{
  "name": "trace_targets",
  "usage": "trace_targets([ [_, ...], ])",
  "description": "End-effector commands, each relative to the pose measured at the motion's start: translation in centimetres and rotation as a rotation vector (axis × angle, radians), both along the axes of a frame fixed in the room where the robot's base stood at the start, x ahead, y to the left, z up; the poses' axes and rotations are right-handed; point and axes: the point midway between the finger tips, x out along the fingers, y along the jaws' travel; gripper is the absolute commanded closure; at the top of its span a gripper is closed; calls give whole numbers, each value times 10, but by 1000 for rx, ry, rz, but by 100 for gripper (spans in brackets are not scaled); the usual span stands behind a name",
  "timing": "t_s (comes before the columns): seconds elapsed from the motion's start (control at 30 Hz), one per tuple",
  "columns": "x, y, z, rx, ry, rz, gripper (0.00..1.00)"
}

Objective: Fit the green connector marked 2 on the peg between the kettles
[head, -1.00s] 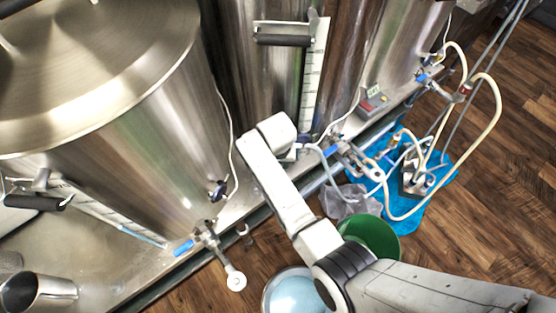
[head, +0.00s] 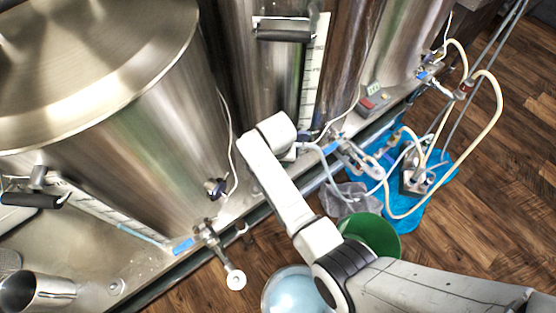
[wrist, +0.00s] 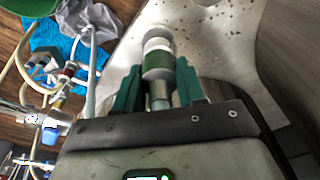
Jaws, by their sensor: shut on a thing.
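In the wrist view my gripper (wrist: 158,90) has its two dark green fingers closed on a metal connector with a green band (wrist: 158,65). A pale ring shows at the connector's far end, and no number is readable on it. Pale, speckled metal lies beyond it. I cannot tell whether the connector touches a peg; no peg shows clearly. In the head view my arm's end hides the gripper and connector, near the gap between the large left kettle (head: 130,135) and the middle kettle (head: 268,75).
Hoses (head: 490,130) loop at the right over a blue cloth (head: 408,213). A green bucket (head: 385,237) and a blue-filled bowl (head: 290,292) stand on the floor below my arm.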

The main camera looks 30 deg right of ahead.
Motion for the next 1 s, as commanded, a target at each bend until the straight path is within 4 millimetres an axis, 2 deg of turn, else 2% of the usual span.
trace_targets([
  [0.87, 0, 0, -16, -1, -1, 0, 96],
  [0.9, 0, 0, -16, 0, -1, 0, 59],
  [1.0, 0, 0, -15, -1, -1, 0, 49],
])
